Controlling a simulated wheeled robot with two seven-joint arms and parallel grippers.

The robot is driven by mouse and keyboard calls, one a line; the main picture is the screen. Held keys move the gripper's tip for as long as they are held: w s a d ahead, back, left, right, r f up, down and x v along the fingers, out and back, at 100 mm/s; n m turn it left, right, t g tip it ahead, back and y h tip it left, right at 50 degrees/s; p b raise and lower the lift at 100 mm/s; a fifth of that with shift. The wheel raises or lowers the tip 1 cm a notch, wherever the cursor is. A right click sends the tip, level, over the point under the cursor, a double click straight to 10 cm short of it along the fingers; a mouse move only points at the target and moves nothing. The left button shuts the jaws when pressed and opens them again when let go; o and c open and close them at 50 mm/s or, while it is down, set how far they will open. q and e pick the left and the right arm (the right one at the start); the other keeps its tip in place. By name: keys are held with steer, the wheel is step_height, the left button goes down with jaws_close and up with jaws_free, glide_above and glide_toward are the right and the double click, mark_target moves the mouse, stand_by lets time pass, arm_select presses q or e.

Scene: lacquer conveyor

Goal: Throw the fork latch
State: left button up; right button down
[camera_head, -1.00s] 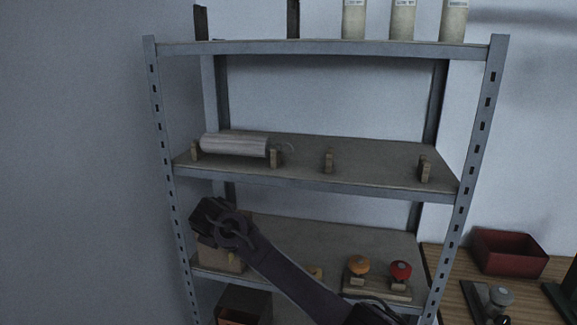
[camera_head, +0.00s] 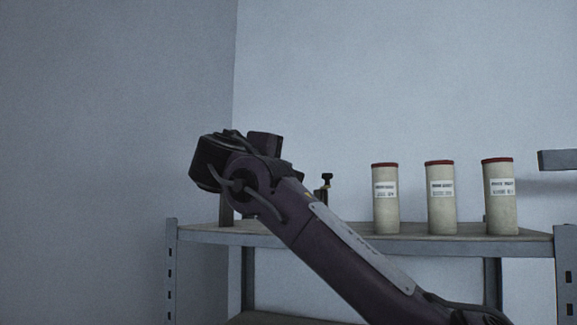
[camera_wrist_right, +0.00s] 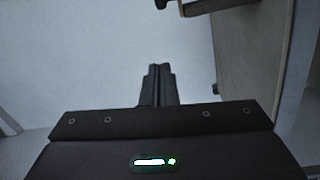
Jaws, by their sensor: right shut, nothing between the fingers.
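My right arm reaches in from the lower right in the head view, its wrist raised above the left part of the top shelf (camera_head: 330,245). In the right wrist view my right gripper (camera_wrist_right: 158,72) is shut and empty, pointing at bare wall. A dark upright fitting with a small knob (camera_head: 326,180) stands on the top shelf right of my wrist, partly hidden by my arm. Another dark post (camera_head: 226,208) stands at the shelf's left end below my wrist. A dark bar (camera_wrist_right: 205,6) shows at the top of the right wrist view. I cannot tell which part is the fork latch.
Three pale canisters (camera_head: 385,200) (camera_head: 440,198) (camera_head: 499,198) with red lids stand in a row on the right of the top shelf. A grey bracket (camera_head: 558,160) juts in at the right edge.

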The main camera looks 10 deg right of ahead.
arm_select(q)
step_height(320, 180, up, 6)
steer(key=p, duration=0.5)
steer(key=shift+d, duration=0.25)
arm_select(e)
steer(key=w+d, duration=0.3)
steer(key=d, duration=0.4)
steer(key=shift+d+f, duration=0.2)
steer(key=shift+f, duration=0.2)
arm_select(q)
steer(key=shift+a, duration=0.1)
arm_select(e)
steer(key=shift+s+a, duration=0.1)
steer(key=shift+s, duration=0.05)
